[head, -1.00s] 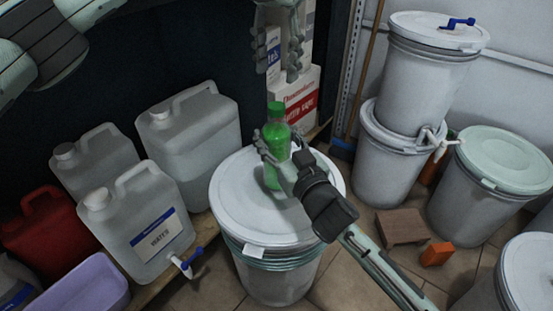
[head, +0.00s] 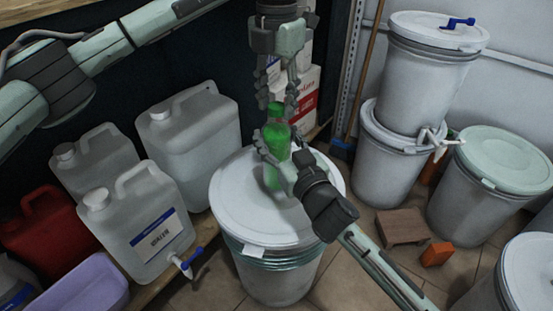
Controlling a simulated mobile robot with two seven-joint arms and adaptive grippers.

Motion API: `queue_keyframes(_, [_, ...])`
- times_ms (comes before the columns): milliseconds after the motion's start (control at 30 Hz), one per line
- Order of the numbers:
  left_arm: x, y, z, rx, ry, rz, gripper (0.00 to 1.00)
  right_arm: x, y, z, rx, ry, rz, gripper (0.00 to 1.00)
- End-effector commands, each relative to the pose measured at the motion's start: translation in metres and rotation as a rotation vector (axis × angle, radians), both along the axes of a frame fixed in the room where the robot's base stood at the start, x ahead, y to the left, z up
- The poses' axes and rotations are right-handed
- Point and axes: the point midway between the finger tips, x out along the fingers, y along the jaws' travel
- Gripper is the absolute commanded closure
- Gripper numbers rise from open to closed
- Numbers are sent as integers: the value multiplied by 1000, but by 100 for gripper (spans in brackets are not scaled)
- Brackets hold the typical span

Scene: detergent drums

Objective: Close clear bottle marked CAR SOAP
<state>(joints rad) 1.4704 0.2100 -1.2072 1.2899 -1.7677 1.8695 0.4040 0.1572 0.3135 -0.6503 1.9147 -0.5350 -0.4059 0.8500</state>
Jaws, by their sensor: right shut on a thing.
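A clear bottle holding green liquid (head: 276,140) stands upright over a white drum lid. A green cap (head: 276,108) is at its top; I cannot tell how tightly it sits. No marking on the bottle is readable from here. My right gripper (head: 278,153) is shut around the bottle's body, coming in from the lower right, and hides part of it. My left gripper (head: 277,101) points down from above, its fingers apart on either side of the cap. I cannot tell whether they touch it.
The white lidded drum (head: 236,215) is under the bottle. Several jugs, one marked water (head: 150,235), stand at left by a lilac tub (head: 75,290). Stacked white drums (head: 425,80) stand at right. Boxes (head: 304,95) are close behind the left gripper.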

Motion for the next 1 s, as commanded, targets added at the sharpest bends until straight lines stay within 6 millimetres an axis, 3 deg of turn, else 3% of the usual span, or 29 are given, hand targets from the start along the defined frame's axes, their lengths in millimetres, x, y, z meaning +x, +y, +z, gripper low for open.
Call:
queue_keyframes(33, [0,0,0,0,0,0,68,0,0,0,0,0,0,100])
queue_keyframes(300, [0,0,0,0,0,0,100,0,0,0,0,0,0,100])
queue_keyframes(433, [0,0,1,0,-1,-20,100,0,0,0,0,0,0,100])
queue_keyframes(567, [1,0,1,0,-2,-156,100,0,0,0,0,0,0,100])
queue_keyframes(700, [0,0,1,-1,-2,-148,100,0,0,0,0,0,0,100])
queue_keyframes(733, [0,0,1,-1,-2,-148,69,0,0,0,0,0,0,100])
queue_keyframes(900, [0,0,1,-1,-2,-147,48,0,0,0,0,0,0,100])
queue_keyframes(1000, [0,0,1,-1,-1,-147,48,0,0,0,0,0,0,100])
